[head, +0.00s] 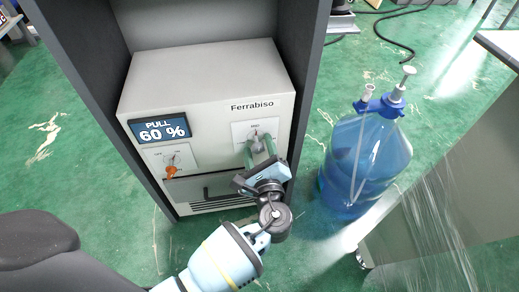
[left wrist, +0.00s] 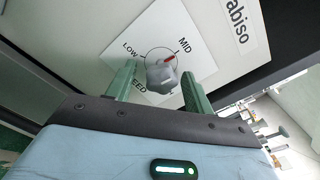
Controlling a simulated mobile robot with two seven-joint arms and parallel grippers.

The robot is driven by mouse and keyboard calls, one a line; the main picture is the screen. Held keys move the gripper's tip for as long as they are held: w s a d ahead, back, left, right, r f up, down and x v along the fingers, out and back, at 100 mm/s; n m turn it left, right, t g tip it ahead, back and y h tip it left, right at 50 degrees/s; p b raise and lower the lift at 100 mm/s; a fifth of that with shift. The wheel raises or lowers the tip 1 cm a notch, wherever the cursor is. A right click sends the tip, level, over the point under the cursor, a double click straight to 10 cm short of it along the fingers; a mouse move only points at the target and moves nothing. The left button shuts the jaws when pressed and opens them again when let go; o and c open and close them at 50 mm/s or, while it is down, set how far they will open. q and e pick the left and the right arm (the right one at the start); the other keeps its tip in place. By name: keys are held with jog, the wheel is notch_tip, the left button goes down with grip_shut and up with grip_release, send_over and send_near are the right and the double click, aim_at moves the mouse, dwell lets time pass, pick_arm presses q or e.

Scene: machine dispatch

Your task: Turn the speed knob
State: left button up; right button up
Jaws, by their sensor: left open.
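The grey speed knob (head: 254,136) sits on a white dial plate on the front of the Ferrabiso machine (head: 210,80). In the left wrist view the knob (left wrist: 162,78) has a red mark turned toward the MID label; LOW is at its left. My left gripper (head: 258,150) is at the machine front, with its green fingers reaching to the knob. In the left wrist view the open fingers (left wrist: 159,70) stand one on each side of the knob, with a visible gap on both sides. My right gripper is not in view.
Dark cabinet walls flank the machine. A blue water bottle (head: 362,160) with a pump stands on the green floor at right.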

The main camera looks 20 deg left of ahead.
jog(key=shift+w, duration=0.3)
pick_arm(q)
jog(key=shift+c, duration=0.7)
jog(key=c, duration=0.8)
jog(key=shift+r+m+p, duration=0.25)
jog(key=shift+m+p, duration=0.45)
jog(key=shift+p, duration=0.3)
jog(key=shift+m+p, duration=0.6)
jog(key=shift+m, duration=0.1)
jog(key=shift+f, duration=0.2)
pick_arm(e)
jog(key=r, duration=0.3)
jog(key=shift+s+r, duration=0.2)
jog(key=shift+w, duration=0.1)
